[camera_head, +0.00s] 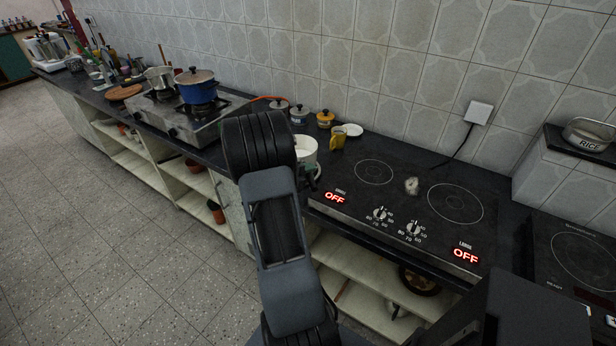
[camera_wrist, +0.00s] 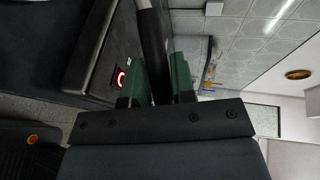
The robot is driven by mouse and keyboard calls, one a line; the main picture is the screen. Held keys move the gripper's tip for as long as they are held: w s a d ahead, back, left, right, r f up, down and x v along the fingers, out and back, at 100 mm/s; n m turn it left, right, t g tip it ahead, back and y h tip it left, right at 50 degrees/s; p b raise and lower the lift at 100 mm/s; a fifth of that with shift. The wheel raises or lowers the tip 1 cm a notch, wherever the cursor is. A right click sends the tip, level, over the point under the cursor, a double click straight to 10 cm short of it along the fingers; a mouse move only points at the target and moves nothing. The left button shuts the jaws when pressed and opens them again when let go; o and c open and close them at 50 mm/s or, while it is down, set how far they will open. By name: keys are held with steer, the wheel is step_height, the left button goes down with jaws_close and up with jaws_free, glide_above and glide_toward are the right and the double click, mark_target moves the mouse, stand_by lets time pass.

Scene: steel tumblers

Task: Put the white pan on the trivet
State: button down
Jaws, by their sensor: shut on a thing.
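The white pan (camera_head: 306,147) shows in the head view just right of my arm, over the black counter left of the induction hob; my arm hides part of it. My gripper (camera_head: 313,178) is at its near side, mostly hidden in this view. In the wrist view my gripper's green fingers (camera_wrist: 157,82) are shut on the pan's dark handle (camera_wrist: 153,45), with a pale part of the pan (camera_wrist: 143,4) at the top edge. A flat round brown board (camera_head: 124,92) lies on the far left counter; I cannot tell whether it is the trivet.
A yellow mug (camera_head: 338,138), a white saucer (camera_head: 352,130) and small lidded pots (camera_head: 299,116) stand behind the pan. A blue pot (camera_head: 197,86) sits on the gas stove (camera_head: 172,122). The induction hob (camera_head: 400,204) is clear but for a small object. Open floor lies left.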

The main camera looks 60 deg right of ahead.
steer(key=shift+f, duration=0.8)
steer(key=c, duration=0.9)
jaws_free()
steer(key=shift+f, duration=0.1)
steer(key=shift+c, duration=0.2)
